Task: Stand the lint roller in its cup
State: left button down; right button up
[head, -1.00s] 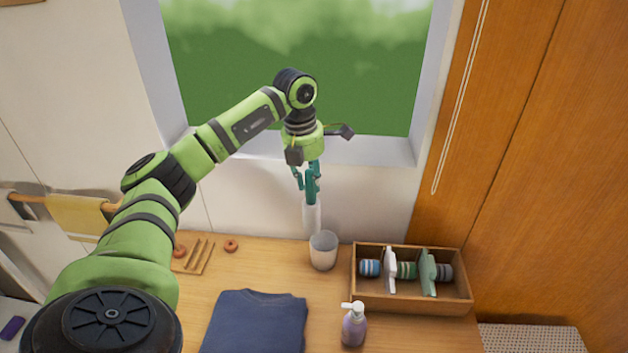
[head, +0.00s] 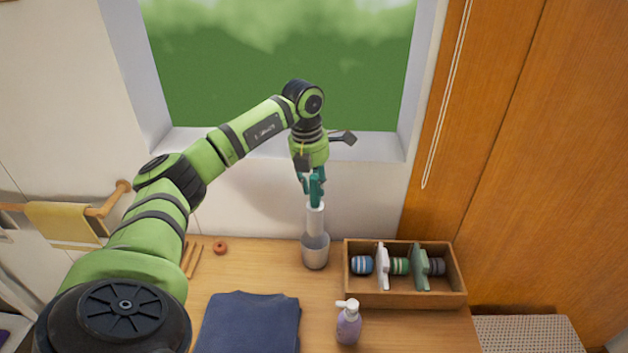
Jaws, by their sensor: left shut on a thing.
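The lint roller (head: 316,221) has a white roll hanging down and a teal upper part. My left gripper (head: 313,180) is shut on its upper end and holds it about upright. The light grey cup (head: 315,256) stands on the table directly below. The lower end of the white roll overlaps the cup's mouth and seems to be at or just inside the rim; how deep it sits is hidden. My right gripper is not in view.
A wooden box (head: 404,299) with rolled and upright items stands right of the cup. A small reddish-brown ring (head: 220,248) is left of the cup. The wall and window are close behind.

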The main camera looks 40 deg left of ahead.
aim_at(310, 178)
pick_arm(q)
jog(key=shift+f+b, duration=1.3)
jog(key=shift+f, duration=0.9)
jog(key=shift+f+b, duration=0.95)
jog(key=shift+f, duration=0.9)
jog(key=c, duration=0.9)
grip_release()
jog(key=shift+c, duration=0.2)
jog(key=shift+r, duration=0.1)
jog(key=r, duration=0.4)
jog(key=s+r, duration=0.1)
jog(key=r, duration=0.6)
jog(key=shift+s+a+r, duration=0.15)
jog(key=shift+r, duration=0.25)
